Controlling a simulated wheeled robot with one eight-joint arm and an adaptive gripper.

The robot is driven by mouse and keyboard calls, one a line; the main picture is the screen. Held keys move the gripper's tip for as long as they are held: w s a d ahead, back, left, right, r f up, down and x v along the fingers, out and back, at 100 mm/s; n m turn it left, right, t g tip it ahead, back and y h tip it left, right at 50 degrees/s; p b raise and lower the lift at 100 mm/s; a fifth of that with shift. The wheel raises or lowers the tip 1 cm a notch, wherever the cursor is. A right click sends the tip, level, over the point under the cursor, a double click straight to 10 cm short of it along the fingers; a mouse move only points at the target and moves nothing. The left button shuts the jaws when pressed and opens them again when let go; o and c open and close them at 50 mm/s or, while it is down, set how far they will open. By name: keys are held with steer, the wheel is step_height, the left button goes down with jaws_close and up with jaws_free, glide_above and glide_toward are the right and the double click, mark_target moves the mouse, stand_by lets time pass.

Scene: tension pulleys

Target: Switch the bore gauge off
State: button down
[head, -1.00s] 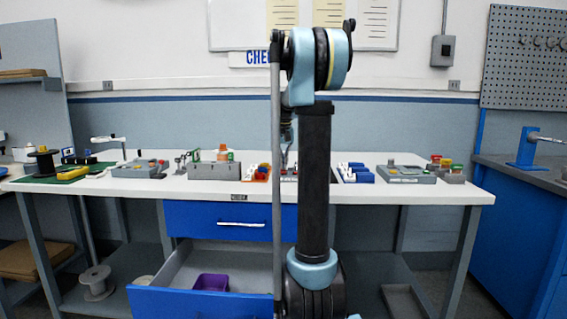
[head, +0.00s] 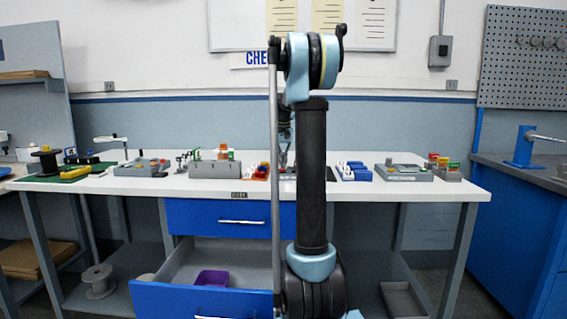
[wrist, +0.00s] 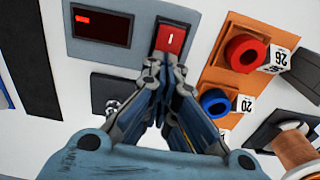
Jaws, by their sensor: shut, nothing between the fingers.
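In the wrist view, a grey box that looks like the bore gauge (wrist: 133,48) carries a dark display (wrist: 103,24) with a small red lit mark at its left. Beside the display is a red rocker switch (wrist: 170,40) marked with a white "I". My gripper (wrist: 164,66) is shut and empty, its fingertips at the lower edge of the rocker. I cannot tell whether they touch it. In the head view, my arm hides most of the box and the fingertips.
An orange block (wrist: 238,72) with red and blue rings stands right of the box. A copper-coloured spool (wrist: 293,147) is at lower right in the wrist view. In the head view, a blue drawer (head: 205,300) stands open below the white tabletop (head: 420,192).

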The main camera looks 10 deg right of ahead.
mark_target(283, 170)
steer(key=shift+s+f, duration=0.35)
steer(key=shift+s, duration=0.05)
steer(key=shift+a+r, duration=0.1)
steer(key=shift+r, duration=0.2)
step_height(283, 170, up, 11)
steer(key=shift+w+r, duration=0.2)
steer(key=c, duration=2)
jaws_free()
steer(key=shift+s+r, duration=0.1)
steer(key=shift+r, duration=0.2)
steer(key=o, duration=0.6)
steer(key=shift+g, duration=0.3)
steer(key=s+r, duration=0.2)
steer(key=r, duration=0.1)
steer(key=s+a+r, duration=0.1)
steer(key=shift+r, duration=0.4)
step_height(283, 170, down, 17)
steer(key=shift+f, duration=0.15)
steer(key=shift+c, duration=0.6)
jaws_close()
